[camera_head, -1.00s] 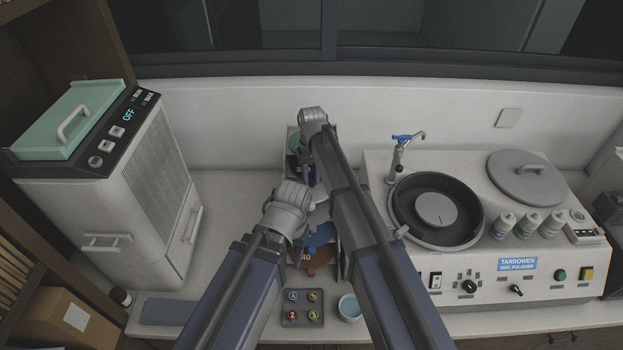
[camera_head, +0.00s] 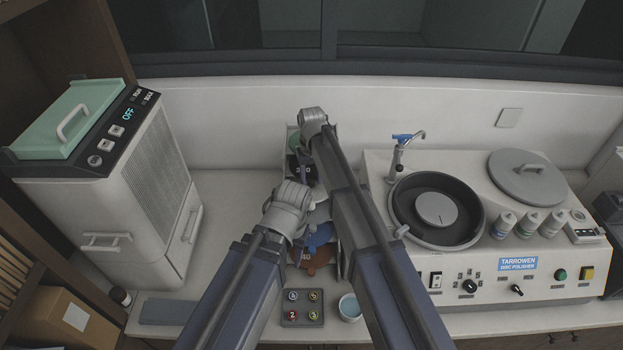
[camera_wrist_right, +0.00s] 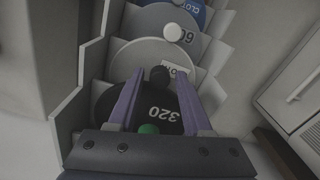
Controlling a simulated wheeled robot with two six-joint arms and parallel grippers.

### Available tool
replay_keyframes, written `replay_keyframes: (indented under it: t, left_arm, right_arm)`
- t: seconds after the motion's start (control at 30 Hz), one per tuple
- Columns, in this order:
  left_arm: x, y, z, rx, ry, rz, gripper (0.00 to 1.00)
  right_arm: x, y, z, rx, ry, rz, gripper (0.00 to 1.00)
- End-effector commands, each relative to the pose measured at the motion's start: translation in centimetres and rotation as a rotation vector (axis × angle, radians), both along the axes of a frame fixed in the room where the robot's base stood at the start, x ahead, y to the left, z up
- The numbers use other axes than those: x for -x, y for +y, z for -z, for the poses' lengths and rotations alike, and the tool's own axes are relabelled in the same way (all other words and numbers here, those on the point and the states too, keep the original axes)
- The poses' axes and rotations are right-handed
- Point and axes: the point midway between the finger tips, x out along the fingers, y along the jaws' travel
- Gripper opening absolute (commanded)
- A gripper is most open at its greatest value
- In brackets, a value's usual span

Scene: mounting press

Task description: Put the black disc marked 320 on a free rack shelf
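The black disc marked 320 (camera_wrist_right: 155,112) lies tilted in the stepped rack, below and between my right fingers in the right wrist view. Its label and dark face also show near the rack's back in the head view (camera_head: 302,170). My right gripper (camera_wrist_right: 158,78) is open over the disc, with a black knob between its fingertips and a gap on each side. The rack (camera_wrist_right: 68,112) has stepped light-grey walls. Grey, pale and blue discs occupy its other shelves. My left wrist hides part of the rack in the head view; its fingers cannot be made out.
The disc polisher (camera_head: 517,265) stands right of the rack, and a grey cabinet machine (camera_head: 150,200) stands left. A brown disc (camera_head: 318,257) lies near the rack's front. Counter left of the rack is clear.

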Motion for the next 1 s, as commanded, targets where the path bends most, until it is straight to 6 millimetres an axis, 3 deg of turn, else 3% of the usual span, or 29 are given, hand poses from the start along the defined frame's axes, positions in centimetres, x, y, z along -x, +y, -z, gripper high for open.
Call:
replay_keyframes:
  t: [0.13, 0.57, 1.0]
  left_arm:
    - [0.0, 0.0, 0.0, 0.000, 0.000, 0.000, 0.53]
    - [0.0, 0.0, -0.8, 0.000, 0.000, 0.000, 0.53]
    - [0.0, 0.0, -6.1, 0.000, 0.002, 0.005, 0.53]
  right_arm:
    - [0.0, 0.0, 0.0, 0.000, 0.000, 0.000, 0.65]
    - [0.0, 0.0, -0.8, 0.000, 0.000, 0.000, 0.65]
    - [0.0, 0.0, -6.0, 0.000, 0.000, 0.000, 0.65]
